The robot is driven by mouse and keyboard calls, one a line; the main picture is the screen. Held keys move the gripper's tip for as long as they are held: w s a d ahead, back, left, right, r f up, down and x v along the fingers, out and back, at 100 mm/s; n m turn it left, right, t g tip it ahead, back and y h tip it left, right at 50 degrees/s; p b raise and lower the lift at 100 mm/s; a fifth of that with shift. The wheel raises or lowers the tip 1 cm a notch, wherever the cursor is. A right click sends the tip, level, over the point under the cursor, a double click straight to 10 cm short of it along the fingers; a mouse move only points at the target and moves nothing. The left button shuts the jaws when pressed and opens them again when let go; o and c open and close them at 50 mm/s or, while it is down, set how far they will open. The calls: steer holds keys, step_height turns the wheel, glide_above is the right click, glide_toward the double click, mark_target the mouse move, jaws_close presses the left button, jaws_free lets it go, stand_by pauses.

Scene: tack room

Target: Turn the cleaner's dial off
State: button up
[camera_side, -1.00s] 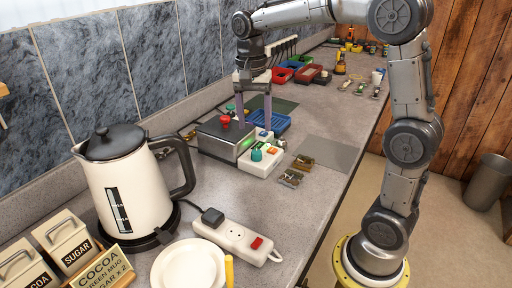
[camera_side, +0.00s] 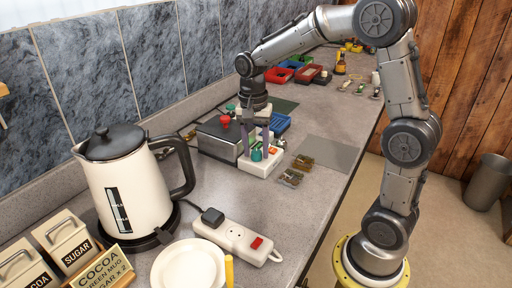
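A grey box with a dark top and a red knob (camera_side: 225,121) stands against the back of the counter. Joined to or touching its front right is a low white panel (camera_side: 246,166) with a teal dial (camera_side: 256,154) and a small orange part. I cannot tell for sure which part is the cleaner's dial; the teal one looks like a dial. My gripper (camera_side: 257,153) points down over the white panel. Its two purple-grey fingers are apart, one on each side of the teal dial. I cannot see whether they touch it. The dial's pointer is too small to read.
A cream kettle (camera_side: 133,190) stands at the left, with a white power strip (camera_side: 236,237) and plates (camera_side: 187,266) in front. Small brown metal parts (camera_side: 292,178) lie right of the panel. A blue tray (camera_side: 280,122) is behind my gripper. The grey mat (camera_side: 327,152) is clear.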

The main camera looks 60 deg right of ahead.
jaws_close()
steer(key=n, duration=0.5)
steer(key=shift+r+n, duration=0.1)
steer(key=shift+n, duration=0.3)
steer(key=n, duration=0.5)
steer(key=shift+n, duration=0.4)
steer(key=shift+n+t, duration=0.3)
steer(key=shift+o, duration=1.9)
jaws_free()
